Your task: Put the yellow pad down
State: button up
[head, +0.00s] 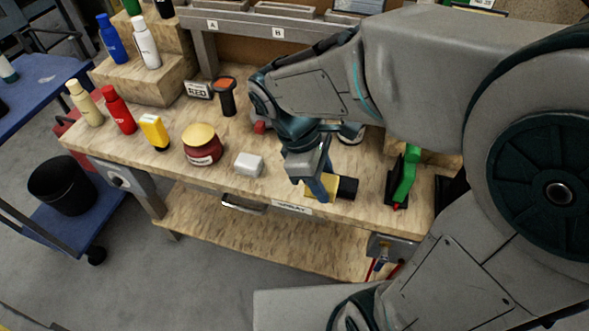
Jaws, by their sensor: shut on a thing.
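The yellow pad (313,189) is at the front edge of the wooden workbench, partly hidden by my gripper (322,184). My gripper points down and its blue fingers are shut on the pad. A black block-like part (347,187) shows just to the right of the pad; I cannot tell whether it touches it. I cannot tell whether the pad's underside touches the bench top.
On the workbench (215,184), a white block (248,164), a red jar with yellow lid (202,144) and a yellow-and-black item (154,132) stand to the left. A green-and-black tool (404,177) stands to the right. Several bottles stand at the far left.

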jog(key=w+a+f, duration=0.1)
jog(key=w+f, duration=0.1)
jog(key=w, duration=0.1)
jog(key=w+a+f, duration=0.2)
jog(key=w, duration=0.2)
jog(key=w+a+f, duration=0.1)
jog(key=w+f, duration=0.1)
jog(key=w, duration=0.1)
jog(key=shift+w+a+f, duration=0.25)
jog(key=shift+f, duration=0.15)
jog(key=shift+w+f+p, duration=0.1)
jog(key=shift+f+p, duration=0.4)
jog(key=shift+f, duration=1.35)
jog(key=o, duration=0.9)
jog(key=shift+f, duration=0.2)
jog(key=v, duration=1.4)
jog(key=shift+s+d+r+m+t+y, duration=0.15)
jog(key=shift+s+d+m+t+y, duration=0.6)
jog(key=shift+s+d+m, duration=1.85)
jog(key=shift+s+d+r+m+t+y, duration=0.15)
jog(key=shift+s+d+m+t+y, duration=0.55)
jog(key=shift+s+d+m, duration=1.9)
jog(key=shift+s+d+r+m+t+y, duration=0.15)
jog(key=shift+s+d+m+t+y, duration=0.6)
jog(key=shift+s+d+m, duration=1.85)
